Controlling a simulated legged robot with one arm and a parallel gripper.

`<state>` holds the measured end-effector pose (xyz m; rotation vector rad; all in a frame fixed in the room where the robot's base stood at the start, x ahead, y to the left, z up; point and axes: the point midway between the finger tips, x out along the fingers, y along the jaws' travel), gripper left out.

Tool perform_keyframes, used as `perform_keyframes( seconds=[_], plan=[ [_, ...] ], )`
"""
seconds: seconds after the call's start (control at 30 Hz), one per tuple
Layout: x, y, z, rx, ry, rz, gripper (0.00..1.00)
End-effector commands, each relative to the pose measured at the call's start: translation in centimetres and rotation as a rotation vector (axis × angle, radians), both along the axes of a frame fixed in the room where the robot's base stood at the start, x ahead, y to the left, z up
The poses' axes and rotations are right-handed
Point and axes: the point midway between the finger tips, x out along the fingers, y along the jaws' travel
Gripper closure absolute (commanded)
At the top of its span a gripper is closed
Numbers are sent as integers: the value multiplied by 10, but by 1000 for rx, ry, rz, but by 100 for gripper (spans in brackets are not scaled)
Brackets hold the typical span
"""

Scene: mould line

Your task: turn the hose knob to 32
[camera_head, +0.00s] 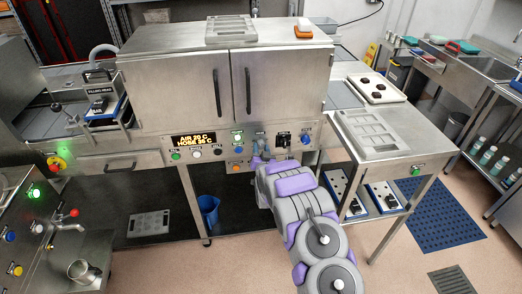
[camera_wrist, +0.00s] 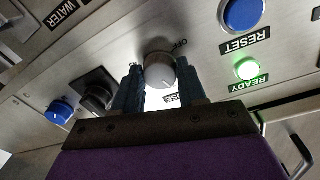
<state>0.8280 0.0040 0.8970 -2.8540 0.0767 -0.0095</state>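In the wrist view the grey round hose knob (camera_wrist: 160,72) has a pointer line and a partly covered label ending in "OSE". My gripper (camera_wrist: 160,80) has one dark finger on each side of this knob, close to it. I cannot tell whether the fingers press on it. In the head view my gripper (camera_head: 262,160) is at the cabinet's control panel, and my arm hides part of the panel there. The display (camera_head: 194,140) shows an AIR line and a HOSE line; the HOSE value seems to be 35 C.
A black switch (camera_wrist: 97,88) and a blue knob (camera_wrist: 59,112) sit left of the knob. A blue RESET button (camera_wrist: 242,14) and a lit green READY button (camera_wrist: 247,68) are to the right. A metal side table (camera_head: 405,130) stands right of the cabinet (camera_head: 180,90).

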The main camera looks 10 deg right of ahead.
Motion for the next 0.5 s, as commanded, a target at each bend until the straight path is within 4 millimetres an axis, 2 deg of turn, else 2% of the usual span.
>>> perform_keyframes(
  seconds=[0.03, 0.27, 0.5],
  plan=[
    [0, 0, 0, 0, 0, -1, 66],
    [0, 0, 0, 0, 0, -1, 88],
    [0, 0, 3, 69, 2, -2, 90]
  ],
)
